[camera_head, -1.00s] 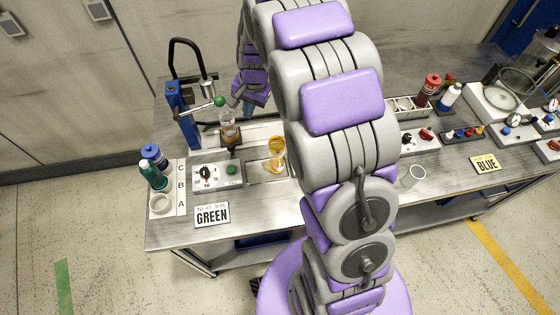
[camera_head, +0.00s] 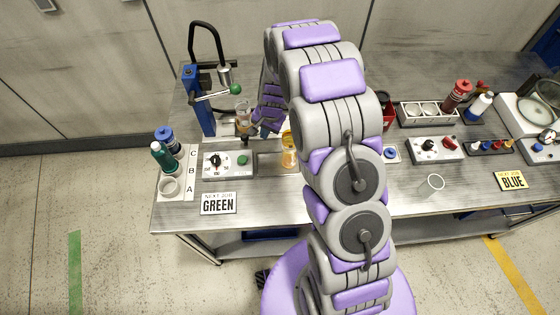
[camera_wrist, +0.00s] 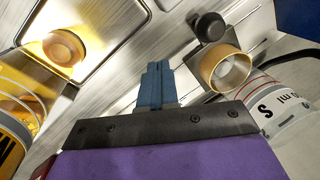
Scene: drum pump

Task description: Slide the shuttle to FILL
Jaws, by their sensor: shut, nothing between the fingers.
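The shuttle seems to be the small carriage with a brass-coloured ring (camera_wrist: 225,68) and a black knob (camera_wrist: 208,27) in the wrist view. In the head view a clear beaker (camera_head: 243,110) stands above that spot, under the pump's spout. My gripper (camera_wrist: 155,80) is shut and empty, its blue fingertips pointing down at the metal deck, left of the ring and knob and apart from them. In the head view my gripper (camera_head: 254,128) is low, close beside the beaker, partly hidden by my arm. I cannot read any FILL mark.
The blue pump (camera_head: 192,100), with a green-tipped lever (camera_head: 235,89), stands behind left. An amber-filled beaker (camera_head: 288,155) is close on the right. A control box (camera_head: 228,163) and a GREEN sign (camera_head: 218,204) are in front. A marked cylinder (camera_wrist: 285,108) is near the ring.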

